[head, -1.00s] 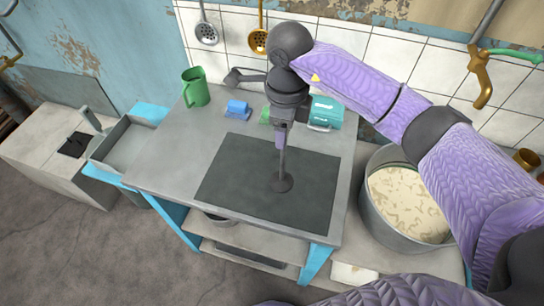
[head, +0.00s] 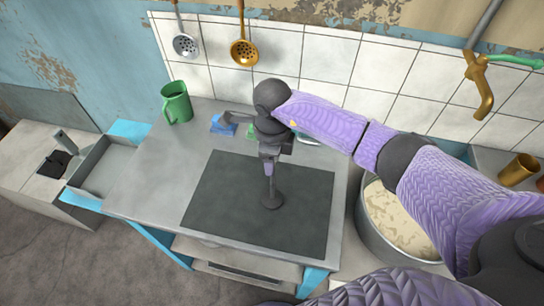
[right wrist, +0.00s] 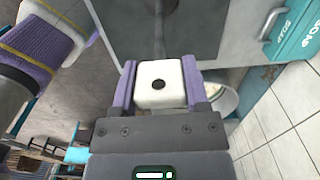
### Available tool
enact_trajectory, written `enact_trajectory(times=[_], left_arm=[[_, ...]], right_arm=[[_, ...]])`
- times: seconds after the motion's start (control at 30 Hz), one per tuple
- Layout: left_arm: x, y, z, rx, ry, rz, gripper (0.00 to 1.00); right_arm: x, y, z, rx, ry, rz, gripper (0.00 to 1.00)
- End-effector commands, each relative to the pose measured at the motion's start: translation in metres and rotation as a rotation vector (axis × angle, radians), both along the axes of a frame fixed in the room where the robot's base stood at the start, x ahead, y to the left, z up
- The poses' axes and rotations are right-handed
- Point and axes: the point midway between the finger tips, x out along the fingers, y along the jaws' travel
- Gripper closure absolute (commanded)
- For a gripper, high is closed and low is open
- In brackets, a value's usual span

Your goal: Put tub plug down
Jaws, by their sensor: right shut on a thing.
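The tub plug (head: 271,200) is a dark upright rod with a round disc at its lower end. The disc is over the dark mat (head: 300,225) on the grey worktop, and I cannot tell whether it touches the mat. My right gripper (head: 268,166) is above the disc, shut on the plug's upper end. In the right wrist view, a white block with a dark round spot (right wrist: 160,83) sits between the purple fingers, with the dark rod running beyond it. My left gripper is not in view.
A green mug (head: 176,103) and a blue item (head: 222,125) stand at the back. A teal box, mostly hidden by my arm, shows in the wrist view (right wrist: 290,35). A metal pot (head: 375,245) of pale contents is at right. The mat around the plug is clear.

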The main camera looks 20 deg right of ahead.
Motion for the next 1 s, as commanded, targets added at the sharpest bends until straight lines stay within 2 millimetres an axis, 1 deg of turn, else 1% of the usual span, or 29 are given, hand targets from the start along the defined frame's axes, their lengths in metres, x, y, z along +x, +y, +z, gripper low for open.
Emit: enact_trajectory(times=[0.13,0.17,0.2,0.27,0.3,0.33,0.57,0.67,0.77,0.9,1.0], left_arm=[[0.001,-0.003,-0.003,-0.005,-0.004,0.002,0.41],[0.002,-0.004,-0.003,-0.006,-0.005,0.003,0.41],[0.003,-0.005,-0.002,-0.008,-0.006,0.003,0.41],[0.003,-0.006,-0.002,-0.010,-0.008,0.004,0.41],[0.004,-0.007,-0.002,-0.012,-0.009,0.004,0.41],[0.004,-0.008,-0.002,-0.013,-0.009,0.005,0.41],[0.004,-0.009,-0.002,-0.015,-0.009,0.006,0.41],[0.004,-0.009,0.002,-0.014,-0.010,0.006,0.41],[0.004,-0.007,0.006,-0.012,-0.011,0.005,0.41],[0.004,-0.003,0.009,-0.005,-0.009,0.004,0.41],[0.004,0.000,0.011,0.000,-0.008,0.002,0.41]], right_arm=[[0.000,0.000,-0.003,0.000,0.000,0.000,1.00],[0.000,0.000,-0.003,0.000,0.000,0.000,0.40],[0.000,0.000,-0.003,0.000,0.000,0.000,0.31],[0.000,0.000,-0.002,0.000,0.000,0.000,0.18],[0.000,0.000,-0.002,0.000,0.000,0.000,0.10],[0.000,0.000,-0.002,0.000,0.000,0.000,0.06],[0.000,0.000,-0.002,0.000,0.000,0.000,0.06],[0.000,0.000,0.007,0.000,-0.001,0.001,0.06],[0.001,0.000,0.030,-0.001,-0.004,0.002,0.06],[0.001,0.000,0.071,0.000,-0.006,0.002,0.06],[0.001,0.000,0.096,0.000,-0.005,0.002,0.06]])
